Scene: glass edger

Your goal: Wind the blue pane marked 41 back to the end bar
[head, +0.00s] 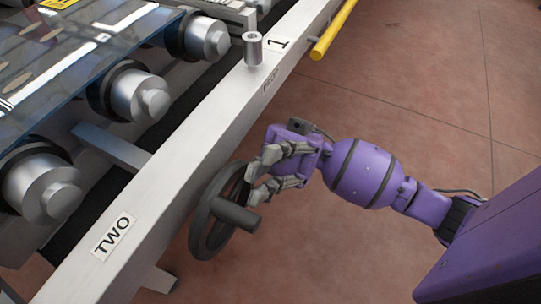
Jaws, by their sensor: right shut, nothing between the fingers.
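The blue glass pane (85,55) lies on the rollers at the upper left, and only part of it is in view. A yellow label (58,4) is cut off at the top edge, and I cannot read its number. A dark handwheel (200,222) with a stub handle (236,216) sits on the near side of the pale rail. My right gripper (257,181) is at the wheel's upper right rim, beside the handle. It is shut with nothing held; whether it touches the rim I cannot tell. My left gripper is out of view. No end bar is clearly identifiable.
Metal rollers (140,96) line the rail (185,150), which carries a plate reading TWO (112,236) and a mark 1 (277,43). A metal post (252,48) stands on the rail. A yellow bar (334,30) runs alongside. The reddish floor (420,90) at right is clear.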

